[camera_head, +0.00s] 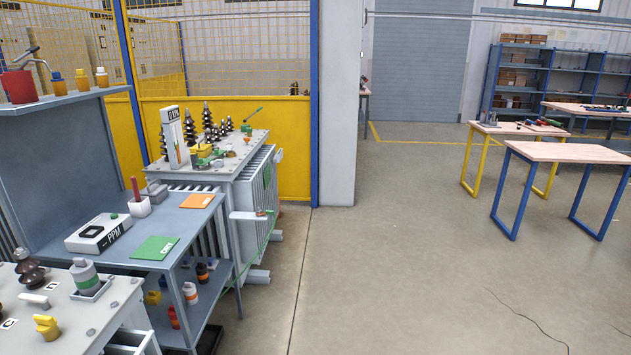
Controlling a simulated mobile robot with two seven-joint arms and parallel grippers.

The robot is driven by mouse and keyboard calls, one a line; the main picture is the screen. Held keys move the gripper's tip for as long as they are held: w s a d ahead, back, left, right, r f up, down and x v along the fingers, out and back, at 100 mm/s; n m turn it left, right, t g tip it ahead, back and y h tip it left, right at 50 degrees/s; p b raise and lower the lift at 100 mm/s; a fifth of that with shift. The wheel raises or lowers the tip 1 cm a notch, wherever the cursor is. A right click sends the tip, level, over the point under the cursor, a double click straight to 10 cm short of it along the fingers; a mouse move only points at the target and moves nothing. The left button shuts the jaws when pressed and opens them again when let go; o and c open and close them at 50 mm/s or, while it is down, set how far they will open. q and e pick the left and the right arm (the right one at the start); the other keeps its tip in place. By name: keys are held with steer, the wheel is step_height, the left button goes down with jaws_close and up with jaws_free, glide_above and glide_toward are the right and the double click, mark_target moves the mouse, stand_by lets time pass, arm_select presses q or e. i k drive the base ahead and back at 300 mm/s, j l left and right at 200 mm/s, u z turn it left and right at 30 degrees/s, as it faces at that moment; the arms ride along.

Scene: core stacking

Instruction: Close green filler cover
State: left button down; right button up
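Green fittings stand on top of the far transformer (235,172), left of the picture's middle. One is a low green piece (203,162) near its front edge. Another is a green piece with a raised, slanted handle (252,116) at its back right. I cannot tell which of them is the filler cover, or whether it is open or closed. Neither of my grippers is in view.
A grey workbench (190,217) with a PPM meter (98,234), a green card (155,248) and an orange card (197,201) stands before the far transformer. A nearer transformer top (75,315) fills the lower left. The floor (390,260) at centre is clear.

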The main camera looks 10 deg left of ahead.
mark_target(202, 162)
steer(key=i, duration=1.4)
steer(key=i+u, duration=0.25)
steer(key=i, duration=0.45)
steer(key=i+l+u, duration=0.25)
steer(key=i, duration=0.5)
steer(key=j, duration=0.1)
